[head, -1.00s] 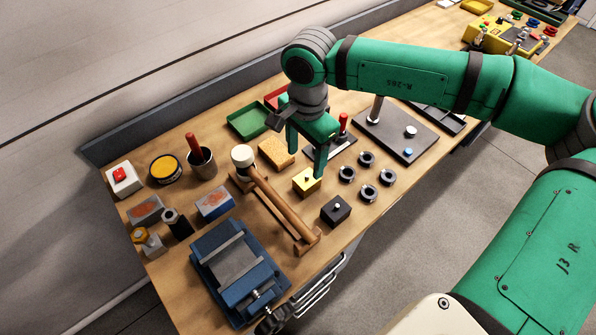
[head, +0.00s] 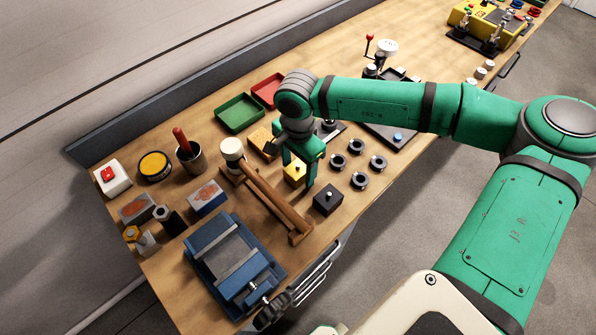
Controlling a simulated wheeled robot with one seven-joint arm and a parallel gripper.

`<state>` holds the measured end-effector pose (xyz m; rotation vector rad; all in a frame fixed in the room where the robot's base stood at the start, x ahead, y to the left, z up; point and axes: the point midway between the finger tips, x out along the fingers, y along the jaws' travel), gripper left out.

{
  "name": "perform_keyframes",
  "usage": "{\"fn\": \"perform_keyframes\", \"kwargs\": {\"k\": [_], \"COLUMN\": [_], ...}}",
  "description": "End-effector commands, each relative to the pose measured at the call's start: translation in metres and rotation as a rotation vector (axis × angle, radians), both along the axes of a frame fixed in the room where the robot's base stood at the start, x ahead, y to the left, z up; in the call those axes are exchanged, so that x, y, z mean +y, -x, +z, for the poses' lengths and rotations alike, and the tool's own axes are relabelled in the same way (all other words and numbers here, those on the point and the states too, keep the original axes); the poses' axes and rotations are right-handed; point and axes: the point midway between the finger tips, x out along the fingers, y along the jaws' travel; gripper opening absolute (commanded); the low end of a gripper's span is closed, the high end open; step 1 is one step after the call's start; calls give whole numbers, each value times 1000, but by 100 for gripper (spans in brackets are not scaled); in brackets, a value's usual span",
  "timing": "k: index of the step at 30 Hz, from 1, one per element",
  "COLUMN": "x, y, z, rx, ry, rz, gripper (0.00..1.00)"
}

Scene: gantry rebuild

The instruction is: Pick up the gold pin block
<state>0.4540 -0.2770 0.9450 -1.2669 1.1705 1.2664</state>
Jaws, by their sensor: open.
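The gold pin block (head: 294,173) is a small yellow cube on the wooden bench, partly hidden by my gripper. My green gripper (head: 297,176) points down over it, with one finger on the left side of the block and the other on its right. The jaws are open; I cannot tell whether either finger touches the block. A black block with a pin (head: 327,200) sits just in front and to the right.
Several dark rings (head: 355,146) lie to the right. A sponge (head: 262,142), a green tray (head: 239,113) and a red tray (head: 268,91) are behind. A blue vise (head: 235,262) stands at the front left.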

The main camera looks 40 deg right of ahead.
Motion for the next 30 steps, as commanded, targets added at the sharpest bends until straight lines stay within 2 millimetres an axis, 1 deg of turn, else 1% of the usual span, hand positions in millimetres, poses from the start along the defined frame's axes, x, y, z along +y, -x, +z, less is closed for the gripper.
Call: {"fn": "perform_keyframes", "kwargs": {"k": [7,8,9,11,12,14,23,26,30], "x": [0,0,0,0,0,0,0,0,-1], "y": [0,0,0,0,0,0,0,0,0], "z": [-1,-1,-1,-1,-1,-1,1,5,19], "rx": [0,0,0,0,0,0,-1,0,-1], "ry": [0,0,0,0,0,0,1,1,3], "rz": [0,0,0,0,0,0,0,-1,0], "gripper": [61,54,44,30,20,6,5,5,5]}}
